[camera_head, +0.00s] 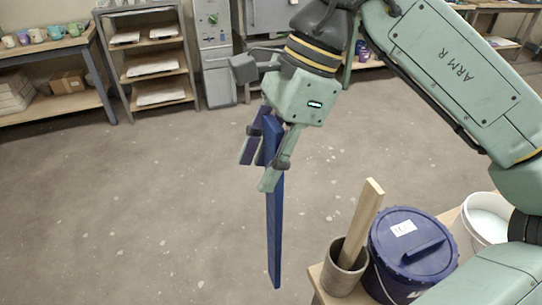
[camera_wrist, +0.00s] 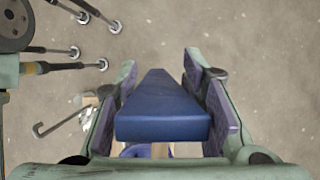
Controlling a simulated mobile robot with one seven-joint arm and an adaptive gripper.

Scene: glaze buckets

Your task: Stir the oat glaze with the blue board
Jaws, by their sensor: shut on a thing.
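My gripper (camera_head: 264,158) is shut on the upper part of the blue board (camera_head: 274,225), which hangs nearly upright over bare floor, left of the buckets. In the wrist view the board (camera_wrist: 162,105) lies between both finger pads. A white bucket (camera_head: 466,240) at the right is open, with pale contents (camera_head: 490,226); my arm partly covers it. A dark blue bucket (camera_head: 384,285) has its lid (camera_head: 390,240) on, with a white label too small to read. I cannot tell which bucket holds the oat glaze.
A grey pot (camera_head: 338,280) with a pale wooden board (camera_head: 360,225) leaning in it stands left of the blue bucket, at the table's edge (camera_head: 316,272). Shelves (camera_head: 160,75) and a bench with mugs (camera_head: 55,50) stand at the back. The middle floor is clear.

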